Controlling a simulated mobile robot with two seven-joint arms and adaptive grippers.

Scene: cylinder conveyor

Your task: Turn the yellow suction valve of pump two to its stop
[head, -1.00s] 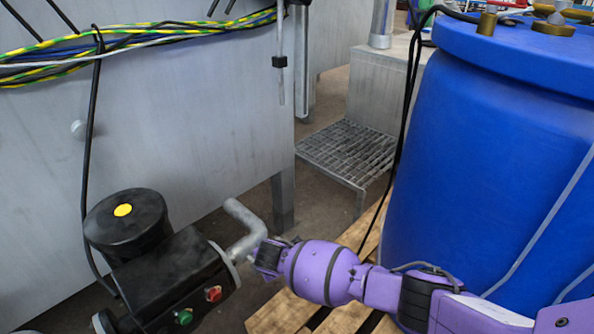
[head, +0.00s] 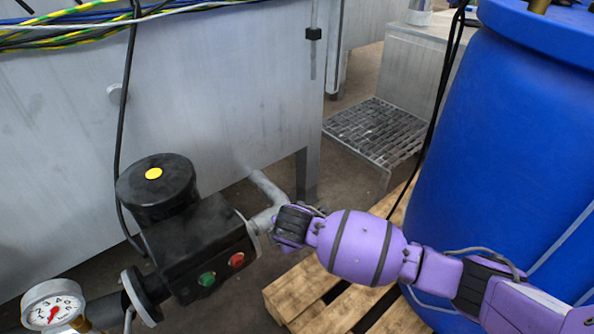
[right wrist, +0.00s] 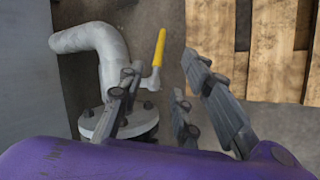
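The yellow suction valve handle (right wrist: 159,47) shows in the right wrist view, on a small fitting at the side of the grey pipe (right wrist: 97,45). It stands roughly along the view, its tip pointing up. My right gripper (right wrist: 163,75) is open, with its fingers on either side of the handle's lower part; I cannot tell whether they touch it. In the head view my right gripper (head: 291,225) is at the pipe beside the black pump (head: 200,240) and hides the handle. My left gripper is not in view.
A pressure gauge (head: 53,304) is at the lower left. The pump box has a green button (head: 206,279) and a red button (head: 236,260). A wooden pallet (head: 290,290) and a blue drum (head: 490,160) stand to the right. A grey metal tank (head: 220,110) is behind the pump.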

